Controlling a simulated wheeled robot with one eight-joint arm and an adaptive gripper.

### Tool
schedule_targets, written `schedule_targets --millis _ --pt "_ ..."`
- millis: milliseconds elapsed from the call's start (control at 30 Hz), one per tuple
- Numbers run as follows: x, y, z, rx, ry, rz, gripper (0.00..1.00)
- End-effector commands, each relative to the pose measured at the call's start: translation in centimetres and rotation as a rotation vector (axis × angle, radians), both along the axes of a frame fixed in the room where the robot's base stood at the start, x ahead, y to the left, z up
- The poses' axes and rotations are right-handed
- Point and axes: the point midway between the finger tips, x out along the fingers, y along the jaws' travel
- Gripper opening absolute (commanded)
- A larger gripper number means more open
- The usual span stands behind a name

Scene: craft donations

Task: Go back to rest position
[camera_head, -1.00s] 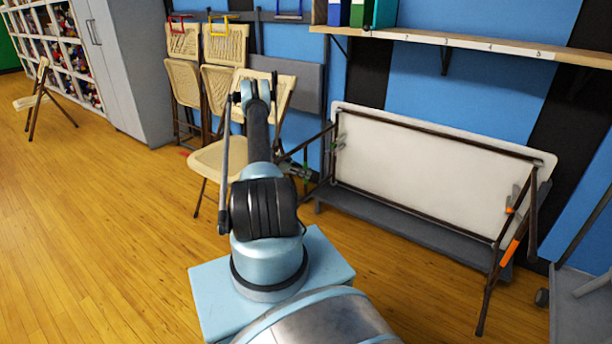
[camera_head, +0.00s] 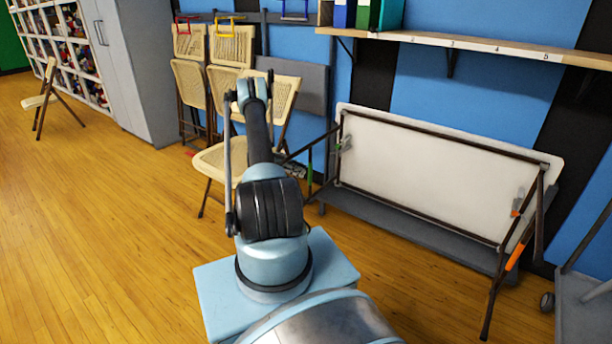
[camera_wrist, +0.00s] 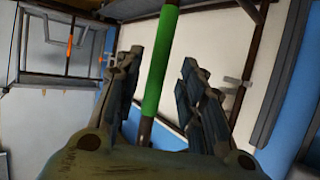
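My gripper (camera_wrist: 160,72) shows in the wrist view with its two dark fingers spread apart. A brown bar with a green sleeve (camera_wrist: 163,55) runs through the gap between the fingers in the picture; I see space on both sides of it. How deep the bar lies relative to the fingertips is unclear. In the head view my arm reaches forward and hides the gripper. A green patch on a folding table leg (camera_head: 310,168) shows just right of my arm.
A folded white table (camera_head: 430,175) leans on the blue wall, its legs sticking out. Folding chairs (camera_head: 226,90) hang on the wall, and one stands open (camera_head: 213,160) beside my arm. A shelf (camera_head: 470,44) runs above. A grey cart (camera_head: 582,310) is at right.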

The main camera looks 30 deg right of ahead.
Motion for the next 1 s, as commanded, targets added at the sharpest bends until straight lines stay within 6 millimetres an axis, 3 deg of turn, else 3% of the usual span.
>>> schedule_targets --millis 200,733,867,1000 --pt "1.0 1.7 0.8 0.0 0.001 0.0 0.36" --pt "1.1 1.8 1.2 0.007 0.004 0.005 0.36" --pt "1.5 2.2 3.2 0.04 0.021 0.029 0.36" --pt "1.9 3.2 6.8 0.108 0.054 0.082 0.36"
